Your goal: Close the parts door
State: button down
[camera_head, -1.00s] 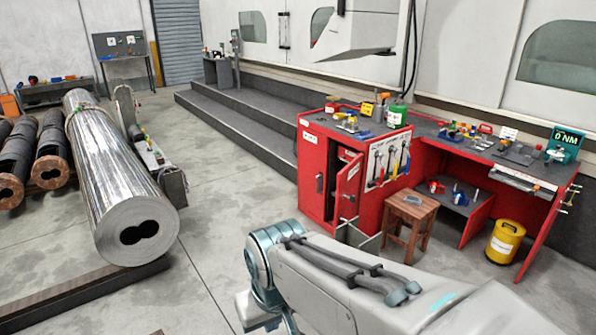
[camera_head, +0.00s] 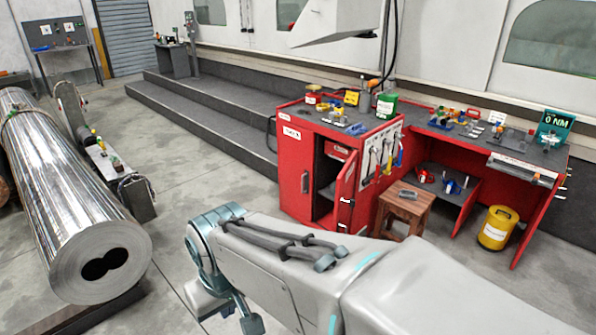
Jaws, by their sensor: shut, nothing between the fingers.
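The parts door (camera_head: 346,192) is a narrow red door on the front of the red cabinet (camera_head: 292,165). It stands open, swung outward from its hinge side at the right of the cabinet's front. The dark opening with a shelf shows to its left. The door panel beside it, with a dark handle, is closed. My arm crosses the lower middle of the view, in front of the cabinet's base.
A wooden stool (camera_head: 403,211) stands just right of the open door, and a yellow bin (camera_head: 499,228) is under the red workbench (camera_head: 538,205). A large steel barrel (camera_head: 70,190) lies at left. Bare floor lies between barrel and cabinet.

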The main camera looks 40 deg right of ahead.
aim_at(345, 180)
jog(key=z, duration=0.45)
jog(key=i, duration=0.55)
jog(key=z, duration=0.65)
jog(key=i, duration=1.15)
jog(key=z, duration=0.05)
